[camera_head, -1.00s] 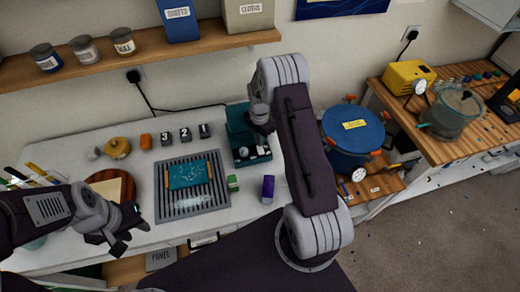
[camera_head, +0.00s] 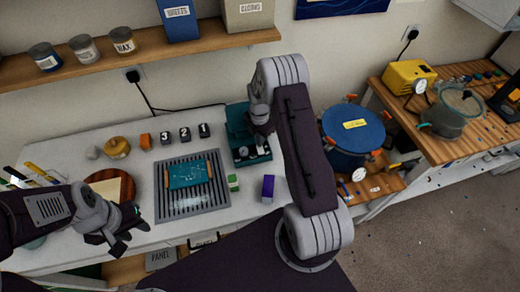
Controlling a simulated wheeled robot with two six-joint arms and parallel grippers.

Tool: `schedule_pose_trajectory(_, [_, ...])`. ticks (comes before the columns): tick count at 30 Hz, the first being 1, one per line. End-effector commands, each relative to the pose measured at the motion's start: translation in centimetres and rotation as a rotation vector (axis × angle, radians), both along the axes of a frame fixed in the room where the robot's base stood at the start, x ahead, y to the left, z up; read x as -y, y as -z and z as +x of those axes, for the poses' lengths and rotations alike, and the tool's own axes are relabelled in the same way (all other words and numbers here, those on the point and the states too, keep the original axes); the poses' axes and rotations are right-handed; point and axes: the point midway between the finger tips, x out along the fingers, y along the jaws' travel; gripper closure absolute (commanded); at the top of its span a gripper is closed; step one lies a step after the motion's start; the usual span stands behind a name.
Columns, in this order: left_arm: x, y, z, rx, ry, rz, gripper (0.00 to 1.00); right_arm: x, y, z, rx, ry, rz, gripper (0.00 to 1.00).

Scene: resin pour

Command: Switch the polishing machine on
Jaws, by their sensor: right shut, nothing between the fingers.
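The teal machine (camera_head: 237,128) at the back right of the white worktop looks like the polishing machine. Small round fittings show on its front, too small to tell which is a switch. My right gripper (camera_head: 263,133) is shut and empty, over the right part of this machine. It hides some of the machine, and I cannot tell whether its tips touch it. My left gripper (camera_head: 130,238) is open and empty above the front left of the worktop, well away from the machine.
A grey grate (camera_head: 195,207) with a teal sheet (camera_head: 188,174) lies left of the machine. Numbered blocks (camera_head: 185,134) stand behind it. A green-and-white block (camera_head: 233,183) and a purple block (camera_head: 268,188) stand in front. A blue pot (camera_head: 352,135) stands to the right, and a shelf (camera_head: 180,48) hangs above.

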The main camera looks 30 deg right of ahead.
Motion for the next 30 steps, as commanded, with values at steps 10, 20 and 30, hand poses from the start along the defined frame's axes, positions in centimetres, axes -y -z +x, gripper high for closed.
schedule_pose_trajectory(10, [0.0,0.4,0.0,0.0,0.0,0.0,0.64,0.0,0.6,0.0,-0.001,0.0,0.0,1.0])
schedule_pose_trajectory(20, [0.0,-1.2,0.0,0.0,0.0,0.0,0.64,0.0,-1.3,0.0,0.0,0.0,0.0,1.0])
schedule_pose_trajectory(30, [0.0,-3.8,0.0,0.0,0.0,0.0,0.64,0.0,-4.7,0.0,0.0,0.0,0.0,1.0])
